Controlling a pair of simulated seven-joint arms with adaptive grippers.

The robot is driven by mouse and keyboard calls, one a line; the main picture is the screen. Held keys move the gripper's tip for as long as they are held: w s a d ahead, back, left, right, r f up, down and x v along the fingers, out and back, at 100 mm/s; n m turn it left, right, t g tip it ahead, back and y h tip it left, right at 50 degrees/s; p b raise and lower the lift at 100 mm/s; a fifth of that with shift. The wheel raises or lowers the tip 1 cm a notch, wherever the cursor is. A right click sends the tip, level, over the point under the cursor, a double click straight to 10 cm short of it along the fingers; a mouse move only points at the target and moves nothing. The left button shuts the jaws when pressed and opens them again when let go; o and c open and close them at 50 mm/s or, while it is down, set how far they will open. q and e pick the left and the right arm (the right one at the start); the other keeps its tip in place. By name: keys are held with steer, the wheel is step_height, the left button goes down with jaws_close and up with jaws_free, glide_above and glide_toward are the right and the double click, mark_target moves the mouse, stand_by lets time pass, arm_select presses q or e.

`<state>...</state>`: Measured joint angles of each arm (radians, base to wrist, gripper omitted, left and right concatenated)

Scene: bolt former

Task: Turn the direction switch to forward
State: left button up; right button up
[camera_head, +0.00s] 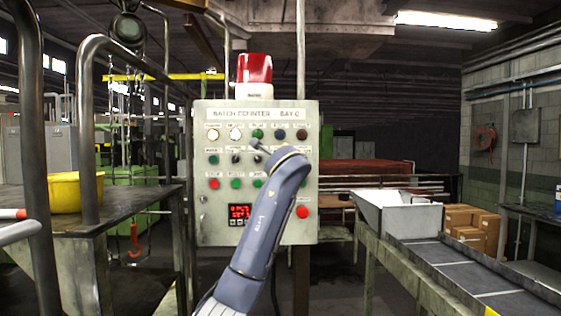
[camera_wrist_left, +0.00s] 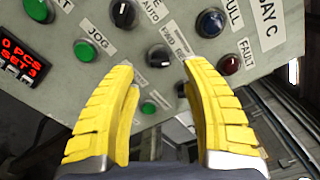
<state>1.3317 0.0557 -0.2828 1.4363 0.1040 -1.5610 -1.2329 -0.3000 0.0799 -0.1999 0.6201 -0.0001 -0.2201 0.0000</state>
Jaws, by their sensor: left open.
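The direction switch (camera_wrist_left: 158,55) is a black knob on the grey control panel, beside a label reading FWD and a partly hidden second word. My left gripper (camera_wrist_left: 153,78) has yellow fingers, open and empty. Its fingertips are spread on either side of the knob in the left wrist view. Whether they touch the panel cannot be told. In the head view my left arm reaches up in front of the panel (camera_head: 215,215), and its wrist hides most of the gripper. My right gripper is not in view.
Close to the switch are the green JOG button (camera_wrist_left: 83,51), a blue lamp (camera_wrist_left: 210,22) and a dark red FAULT lamp (camera_wrist_left: 230,65). A red beacon (camera_head: 254,69) tops the panel.

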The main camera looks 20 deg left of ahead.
arm_select(q)
steer(key=shift+x, duration=2.45)
jaws_close()
